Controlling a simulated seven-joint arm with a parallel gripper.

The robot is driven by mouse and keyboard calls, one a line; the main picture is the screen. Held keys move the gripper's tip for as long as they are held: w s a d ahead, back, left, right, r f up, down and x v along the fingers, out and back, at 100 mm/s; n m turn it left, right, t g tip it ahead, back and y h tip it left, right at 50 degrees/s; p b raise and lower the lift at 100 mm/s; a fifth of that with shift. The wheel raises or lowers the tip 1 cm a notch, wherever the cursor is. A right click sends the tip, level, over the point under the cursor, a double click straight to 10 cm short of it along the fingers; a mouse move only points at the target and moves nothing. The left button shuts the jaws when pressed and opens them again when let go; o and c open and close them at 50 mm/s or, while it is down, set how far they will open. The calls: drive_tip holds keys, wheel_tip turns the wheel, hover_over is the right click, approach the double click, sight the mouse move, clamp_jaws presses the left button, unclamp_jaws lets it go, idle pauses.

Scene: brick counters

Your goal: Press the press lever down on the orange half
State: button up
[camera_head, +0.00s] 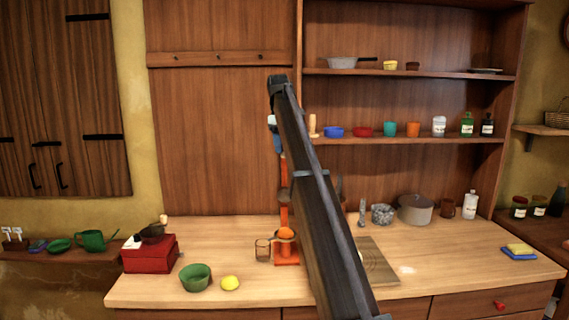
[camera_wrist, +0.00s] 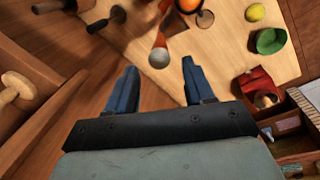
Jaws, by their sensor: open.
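The orange-red press (camera_head: 287,258) stands on the wooden counter, with an orange half (camera_head: 286,233) at its cup. A slim red upright part, seemingly the raised press lever (camera_head: 284,165), rises above it. Its pale-tipped end (camera_wrist: 158,57) points up toward the wrist camera. The orange half also shows at the top edge of the wrist view (camera_wrist: 188,5). My gripper (camera_head: 274,140) is high over the press, blue fingers open and empty. In the wrist view my gripper (camera_wrist: 158,68) has the lever end between and beyond its fingertips; contact cannot be told. My arm hides part of the press's right side.
A glass (camera_head: 262,250) stands left of the press. A lemon (camera_head: 230,283), green bowl (camera_head: 196,277) and red box (camera_head: 150,253) are further left. A board (camera_head: 378,262) and grey pot (camera_head: 415,209) are right. Loaded shelves (camera_head: 400,140) and a wood panel stand behind.

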sight(285, 167)
drive_tip(key=f, duration=0.5)
drive_tip(key=w+f, duration=0.1)
drive_tip(key=f, duration=0.1)
drive_tip(key=shift+d+f, duration=0.25)
drive_tip(key=shift+d, duration=0.1)
clamp_jaws()
drive_tip(key=shift+s, duration=0.1)
